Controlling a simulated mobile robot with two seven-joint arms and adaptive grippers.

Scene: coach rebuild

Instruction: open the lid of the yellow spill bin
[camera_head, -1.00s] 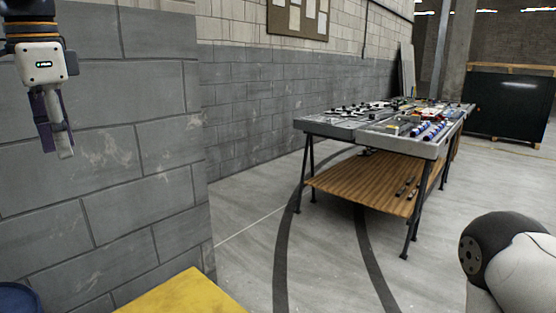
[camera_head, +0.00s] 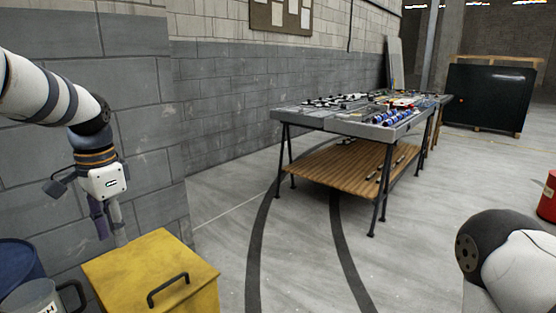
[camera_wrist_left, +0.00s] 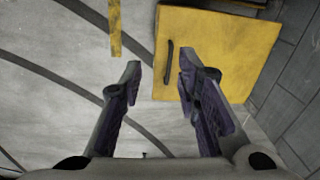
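The yellow spill bin (camera_head: 125,268) stands at the bottom left of the head view. Its flat lid is shut and has a black bar handle (camera_head: 168,290) near the front edge. In the left wrist view the lid (camera_wrist_left: 225,45) is at the upper right, with the handle (camera_wrist_left: 170,62) along its left side. My left gripper (camera_head: 110,228) hangs downward by the lid's back left edge in the head view. In the wrist view it (camera_wrist_left: 159,66) is open and empty, and the handle lies between the fingertips in the picture, apart from them. My right gripper is out of view.
A grey block wall (camera_head: 120,110) rises behind the bin. A blue drum (camera_head: 18,262) and a clear jug (camera_head: 35,298) stand left of it. A workbench (camera_head: 350,123) with tools is beyond, and a red container (camera_head: 548,198) is at the right. Floor between is clear.

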